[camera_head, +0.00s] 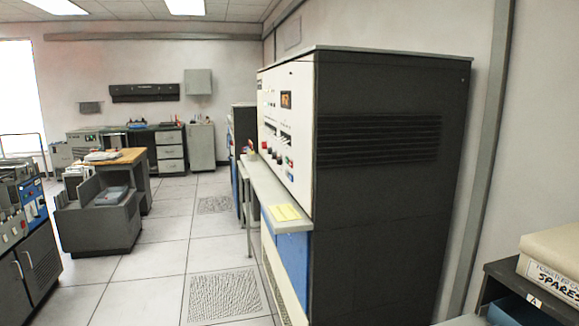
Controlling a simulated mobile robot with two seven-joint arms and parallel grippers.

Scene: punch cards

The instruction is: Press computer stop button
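The computer (390,185) is a tall dark grey cabinet right of the middle, seen mostly from its side. Its white control panel (287,130) faces left and is seen at a steep angle. The panel bears an orange-lit display (286,100), rows of switches and several small red and dark buttons near its lower part. I cannot tell which of these is the stop button. A grey shelf (262,188) juts out below the panel, with a yellow card or pad (285,212) on it. Neither of my grippers is in view.
Tiled floor (160,262) is open left of the computer, with perforated tiles. A wooden-topped desk (125,157) and a grey bin unit (100,222) stand left. A blue-grey machine (30,230) is at the far left. A shelf with a "SPARES" box (552,262) is close at lower right.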

